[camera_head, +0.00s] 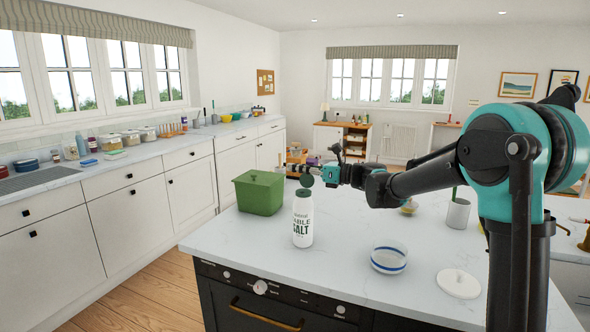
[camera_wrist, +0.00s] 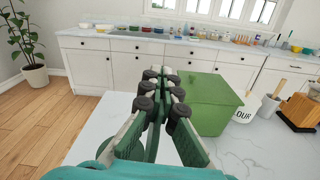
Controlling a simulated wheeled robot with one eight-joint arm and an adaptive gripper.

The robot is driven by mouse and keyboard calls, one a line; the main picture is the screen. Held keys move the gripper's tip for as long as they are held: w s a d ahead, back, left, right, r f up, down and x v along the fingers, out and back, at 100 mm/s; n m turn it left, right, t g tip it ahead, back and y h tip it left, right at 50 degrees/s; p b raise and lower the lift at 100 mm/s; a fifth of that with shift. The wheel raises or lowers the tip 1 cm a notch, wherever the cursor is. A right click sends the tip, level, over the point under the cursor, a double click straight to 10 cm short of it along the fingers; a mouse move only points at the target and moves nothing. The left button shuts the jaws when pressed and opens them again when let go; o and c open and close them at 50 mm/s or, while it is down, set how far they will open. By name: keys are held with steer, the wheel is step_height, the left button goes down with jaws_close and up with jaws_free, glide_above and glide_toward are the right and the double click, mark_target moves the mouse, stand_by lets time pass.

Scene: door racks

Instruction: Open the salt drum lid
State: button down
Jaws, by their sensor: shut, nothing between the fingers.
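The salt drum (camera_head: 302,226) is a white cylinder with green lettering, standing upright near the island's front left edge. Its round green lid (camera_head: 306,181) shows as a disc raised on edge above the drum's top, tilted up rather than lying flat. My gripper (camera_head: 297,171) is just above and behind the lid, pointing left. In the wrist view my gripper (camera_wrist: 160,88) has its fingers together with nothing between them. A green curved shape, probably the lid (camera_wrist: 151,143), shows partly behind the fingers. Whether the gripper touches the lid I cannot tell.
A green lidded bin (camera_head: 260,193) stands just behind and left of the drum. A blue-striped bowl (camera_head: 388,260) and a white round lid (camera_head: 458,283) lie to the right. A white utensil pot (camera_head: 457,214) stands farther right. The worktop (camera_head: 340,277) in front is clear.

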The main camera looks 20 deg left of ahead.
stand_by(0.3)
steer(key=c, duration=1.7)
jaws_free()
steer(key=shift+c, duration=0.2)
steer(key=d, duration=1.2)
steer(key=shift+s, duration=0.45)
